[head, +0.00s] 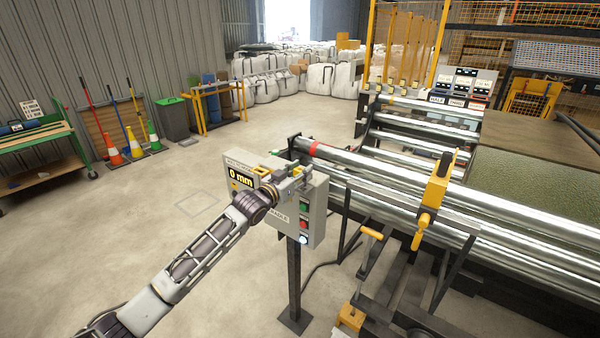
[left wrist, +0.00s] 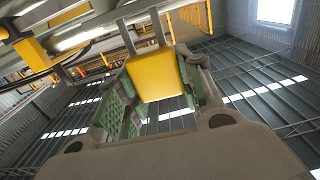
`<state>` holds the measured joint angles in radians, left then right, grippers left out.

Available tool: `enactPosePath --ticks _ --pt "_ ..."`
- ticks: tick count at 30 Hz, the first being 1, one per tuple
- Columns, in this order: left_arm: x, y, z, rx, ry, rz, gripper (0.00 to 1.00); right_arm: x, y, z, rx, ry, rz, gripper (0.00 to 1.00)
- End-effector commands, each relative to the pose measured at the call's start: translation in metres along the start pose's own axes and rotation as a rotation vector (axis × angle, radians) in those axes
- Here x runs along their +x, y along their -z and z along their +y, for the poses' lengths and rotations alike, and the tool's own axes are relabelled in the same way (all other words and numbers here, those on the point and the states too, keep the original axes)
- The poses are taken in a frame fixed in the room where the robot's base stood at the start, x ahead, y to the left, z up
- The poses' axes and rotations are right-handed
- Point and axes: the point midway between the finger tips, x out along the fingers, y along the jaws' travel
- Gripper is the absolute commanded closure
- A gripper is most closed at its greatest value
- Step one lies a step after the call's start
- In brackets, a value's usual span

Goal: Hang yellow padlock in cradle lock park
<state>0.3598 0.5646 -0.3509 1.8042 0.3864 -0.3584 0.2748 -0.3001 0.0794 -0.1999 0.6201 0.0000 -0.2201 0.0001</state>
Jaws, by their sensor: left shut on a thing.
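The yellow padlock (left wrist: 156,76) is between the green-padded fingers of my left gripper (left wrist: 155,88) in the left wrist view. Its two grey shackle legs point up, away from the palm. In the head view my left gripper (head: 292,184) is at the upper front of the grey control box (head: 318,190), shut on the padlock. The padlock is too small and covered there to make out clearly. The box has a "0 mm" display (head: 241,178) and a partly covered label that seems to read "CRADLE" (head: 279,216). I cannot tell whether the shackle touches anything. My right gripper is not in view.
The box stands on a dark post (head: 294,275) with green, red and white buttons on its right part. Long shiny rollers (head: 400,180) and a yellow-handled part (head: 433,195) lie to the right. The floor (head: 130,230) to the left is mostly clear.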

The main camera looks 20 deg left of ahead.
Motion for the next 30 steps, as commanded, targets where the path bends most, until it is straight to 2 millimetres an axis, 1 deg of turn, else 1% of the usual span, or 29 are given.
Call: enactPosePath --ticks 30 --pt "0.0 -0.015 0.0 0.0 0.0 0.001 0.9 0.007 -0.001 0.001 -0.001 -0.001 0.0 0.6"
